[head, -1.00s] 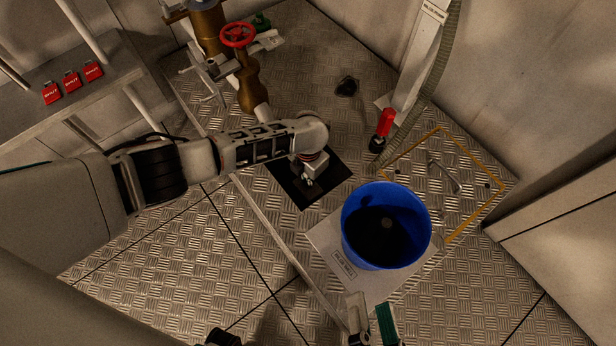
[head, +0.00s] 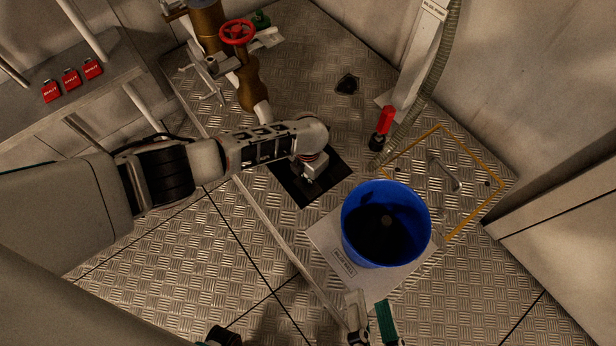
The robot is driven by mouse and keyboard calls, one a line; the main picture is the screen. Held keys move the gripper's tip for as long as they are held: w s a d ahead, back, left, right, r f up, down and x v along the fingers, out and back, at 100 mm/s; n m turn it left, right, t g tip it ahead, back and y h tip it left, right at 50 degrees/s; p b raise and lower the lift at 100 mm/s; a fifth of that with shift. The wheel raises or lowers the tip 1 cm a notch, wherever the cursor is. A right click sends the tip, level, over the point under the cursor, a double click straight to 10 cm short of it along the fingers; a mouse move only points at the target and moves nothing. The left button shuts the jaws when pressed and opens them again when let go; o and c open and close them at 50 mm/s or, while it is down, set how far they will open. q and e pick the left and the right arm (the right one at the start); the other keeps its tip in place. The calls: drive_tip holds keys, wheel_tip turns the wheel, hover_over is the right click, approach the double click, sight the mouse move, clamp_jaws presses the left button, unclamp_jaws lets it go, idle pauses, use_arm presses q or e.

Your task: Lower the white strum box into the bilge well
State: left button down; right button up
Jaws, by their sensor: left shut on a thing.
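The bilge well (head: 288,183) is a dark square opening in the metal floor, in the middle of the head view. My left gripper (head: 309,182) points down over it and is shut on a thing. A small pale block shows at the gripper, but I cannot tell whether it is the white strum box or part of the gripper. My wrist and hand hide most of what is held and its depth relative to the rim. My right gripper (head: 372,326) is at the bottom edge, with its fingers apart and nothing seen between them.
A blue bucket (head: 354,238) with dark contents stands on a pale plate (head: 331,252) right of the well. A red-handled tool (head: 385,122) and ribbed hose (head: 437,75) are behind. A red valve wheel (head: 237,32) stands back left.

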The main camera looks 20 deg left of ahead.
use_arm(q)
drive_tip(key=shift+f, duration=0.15)
drive_tip(key=c, duration=2.1)
unclamp_jaws()
wheel_tip(320, 180, up, 12)
drive_tip(key=shift+r, duration=0.1)
